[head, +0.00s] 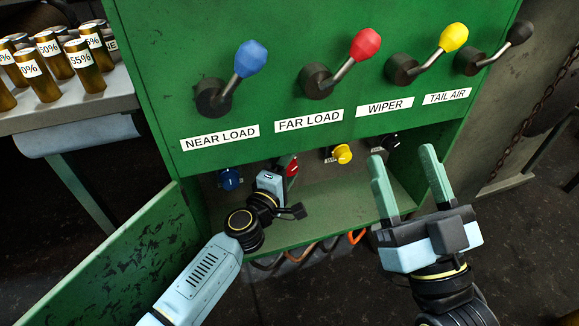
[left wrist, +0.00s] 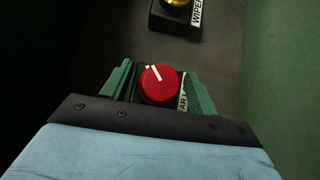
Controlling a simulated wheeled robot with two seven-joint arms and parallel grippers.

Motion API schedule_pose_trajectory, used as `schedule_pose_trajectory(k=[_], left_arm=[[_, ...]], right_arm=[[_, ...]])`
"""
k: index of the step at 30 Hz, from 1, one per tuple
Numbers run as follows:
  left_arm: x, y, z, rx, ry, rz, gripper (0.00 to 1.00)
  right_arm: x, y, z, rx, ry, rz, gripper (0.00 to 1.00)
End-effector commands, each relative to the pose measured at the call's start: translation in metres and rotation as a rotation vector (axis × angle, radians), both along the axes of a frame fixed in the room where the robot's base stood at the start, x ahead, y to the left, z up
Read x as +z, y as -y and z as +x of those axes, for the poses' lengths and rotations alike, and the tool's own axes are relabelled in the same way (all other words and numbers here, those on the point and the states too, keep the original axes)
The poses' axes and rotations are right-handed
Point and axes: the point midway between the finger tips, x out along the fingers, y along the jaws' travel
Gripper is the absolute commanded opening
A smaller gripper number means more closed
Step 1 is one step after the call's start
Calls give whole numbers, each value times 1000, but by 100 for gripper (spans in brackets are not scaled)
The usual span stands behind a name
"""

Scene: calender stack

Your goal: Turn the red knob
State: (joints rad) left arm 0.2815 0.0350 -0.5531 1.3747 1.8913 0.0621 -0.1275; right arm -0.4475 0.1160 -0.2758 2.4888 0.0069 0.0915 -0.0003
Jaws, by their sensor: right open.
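The red knob (head: 293,168) is on the back wall of the open lower compartment, partly hidden by my left gripper (head: 286,170). In the left wrist view, the round red knob (left wrist: 159,85) has a white pointer mark aimed up and slightly left. My left gripper (left wrist: 159,88) has its green fingers on either side of the knob. A narrow gap with part of the label shows between the knob and the right finger, so the fingers look apart from it. My right gripper (head: 405,172) is open and empty, in front of the compartment's right side.
Blue (head: 230,179), yellow (head: 342,154) and black (head: 391,141) knobs flank the red one. Above are levers, including a red-tipped FAR LOAD lever (head: 365,45). An open green door (head: 100,260) stands at left. Cables (head: 310,250) hang below the shelf.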

Motion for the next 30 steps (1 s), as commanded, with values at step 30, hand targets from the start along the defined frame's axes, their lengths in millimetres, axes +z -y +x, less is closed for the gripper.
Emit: schedule_pose_trajectory(k=[30], left_arm=[[-3,-57,-110,1,-1,0,59]], right_arm=[[-48,2,19,-16,-345,-109,59]])
